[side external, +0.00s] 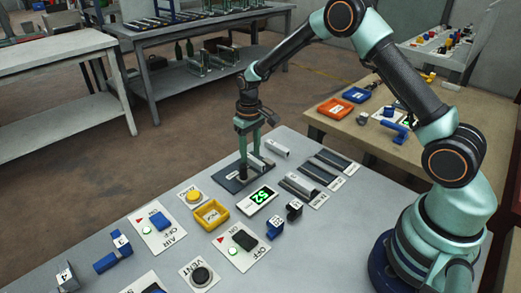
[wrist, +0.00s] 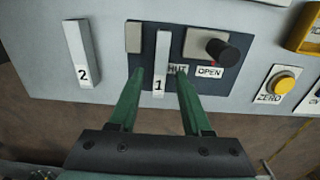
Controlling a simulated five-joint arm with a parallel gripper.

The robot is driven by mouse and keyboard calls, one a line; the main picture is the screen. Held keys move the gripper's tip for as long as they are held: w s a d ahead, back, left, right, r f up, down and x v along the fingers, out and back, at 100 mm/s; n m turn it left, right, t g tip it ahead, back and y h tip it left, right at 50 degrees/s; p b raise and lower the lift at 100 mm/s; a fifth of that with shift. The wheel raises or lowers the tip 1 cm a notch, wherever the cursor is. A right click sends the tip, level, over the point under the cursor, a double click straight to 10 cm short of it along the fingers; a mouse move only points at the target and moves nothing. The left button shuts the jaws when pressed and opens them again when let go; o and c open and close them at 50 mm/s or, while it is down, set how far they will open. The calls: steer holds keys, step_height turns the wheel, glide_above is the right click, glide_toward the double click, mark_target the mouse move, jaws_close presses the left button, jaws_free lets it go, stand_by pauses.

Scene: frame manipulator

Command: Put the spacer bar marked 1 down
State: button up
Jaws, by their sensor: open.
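The spacer bar marked 1 (wrist: 162,55) is a pale bar, seen in the wrist view across a dark plate (wrist: 134,66). Its labelled end is between my gripper's two green fingertips (wrist: 160,72), with a gap visible on both sides. My gripper is open. In the side view my gripper (side external: 249,160) points down over the dark plate (side external: 232,185), and its fingers largely hide the bar there. The spacer bar marked 2 (wrist: 80,50) lies apart to the left in the wrist view; it also shows in the side view (side external: 277,148).
A black knob (wrist: 222,52) with SHUT and OPEN labels sits beside bar 1; SHUT is partly covered. A yellow ZERO button (wrist: 284,84) and a yellow tray (side external: 211,214) are nearby. A green-lit display (side external: 258,199) and dark slots (side external: 325,165) share the bench.

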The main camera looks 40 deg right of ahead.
mark_target(250, 157)
steer(key=s+r+t, duration=0.1)
steer(key=s+r, duration=0.3)
steer(key=r, duration=0.6)
steer(key=s+r+t, duration=0.1)
steer(key=s+r, duration=0.2)
steer(key=r, duration=0.8)
steer(key=s+a+r+t, duration=0.1)
steer(key=s+r+t, duration=0.1)
steer(key=s, duration=1.1)
steer(key=shift+s+a+t, duration=0.2)
steer(key=shift+s+t, duration=0.05)
steer(key=shift+t, duration=0.55)
